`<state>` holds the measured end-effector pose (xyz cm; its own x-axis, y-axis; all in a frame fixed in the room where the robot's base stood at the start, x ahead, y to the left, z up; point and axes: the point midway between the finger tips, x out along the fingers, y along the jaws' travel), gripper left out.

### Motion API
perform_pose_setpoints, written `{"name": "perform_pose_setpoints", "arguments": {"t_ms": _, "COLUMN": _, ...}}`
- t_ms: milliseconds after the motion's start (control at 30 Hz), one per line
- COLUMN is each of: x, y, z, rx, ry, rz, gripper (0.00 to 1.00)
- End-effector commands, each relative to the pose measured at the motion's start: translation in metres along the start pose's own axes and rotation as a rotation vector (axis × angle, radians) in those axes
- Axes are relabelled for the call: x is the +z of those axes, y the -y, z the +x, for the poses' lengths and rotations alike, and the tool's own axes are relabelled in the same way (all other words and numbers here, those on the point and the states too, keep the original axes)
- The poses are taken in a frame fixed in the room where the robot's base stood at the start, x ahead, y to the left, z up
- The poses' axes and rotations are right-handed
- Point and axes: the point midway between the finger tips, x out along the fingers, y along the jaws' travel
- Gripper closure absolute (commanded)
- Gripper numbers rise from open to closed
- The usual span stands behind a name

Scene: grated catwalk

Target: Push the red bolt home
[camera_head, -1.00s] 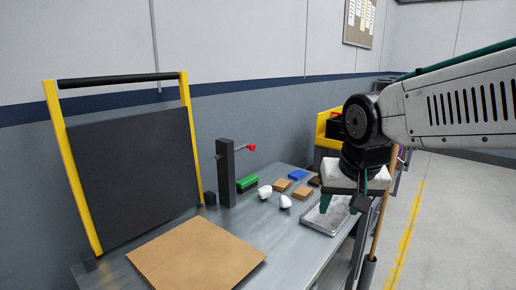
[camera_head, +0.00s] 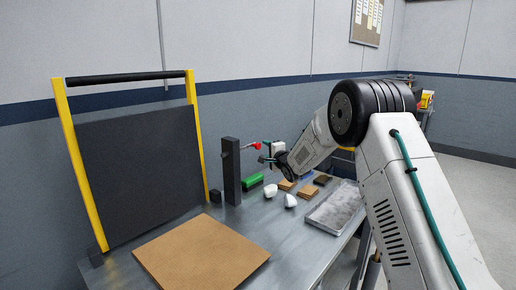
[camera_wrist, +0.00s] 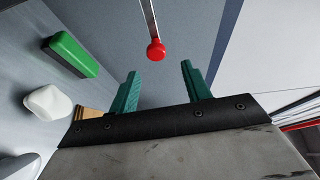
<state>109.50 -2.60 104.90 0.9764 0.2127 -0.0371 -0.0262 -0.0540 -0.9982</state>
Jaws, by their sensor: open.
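The red bolt knob (camera_head: 257,146) sits at the end of a thin metal rod that sticks out to the right from a dark upright post (camera_head: 232,172) on the table. In the wrist view the red knob (camera_wrist: 156,50) hangs ahead of my gripper (camera_wrist: 157,85), its rod running up out of the frame. The knob lies beyond the teal fingertips, roughly in line with the gap between them and apart from both. My gripper (camera_head: 265,153) is open and empty, just right of the knob in the head view.
A green block (camera_wrist: 72,54) and white lumps (camera_wrist: 47,102) lie on the table below. A metal tray (camera_head: 337,208) is at the right, a brown board (camera_head: 202,252) in front. A dark panel with a yellow frame (camera_head: 80,165) stands left of the post.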

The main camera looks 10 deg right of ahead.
Motion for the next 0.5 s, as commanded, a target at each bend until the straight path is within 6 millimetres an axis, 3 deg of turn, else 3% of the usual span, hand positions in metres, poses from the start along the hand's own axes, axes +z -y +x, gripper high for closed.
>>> {"name": "perform_pose_setpoints", "arguments": {"t_ms": 233, "x": 0.003, "y": -0.01, "z": 0.022, "rx": -0.04, "ry": 0.023, "rz": 0.05, "gripper": 0.52}}
{"name": "perform_pose_setpoints", "arguments": {"t_ms": 500, "x": 0.004, "y": -0.008, "z": 0.066, "rx": -0.039, "ry": 0.022, "rz": 0.047, "gripper": 0.52}}
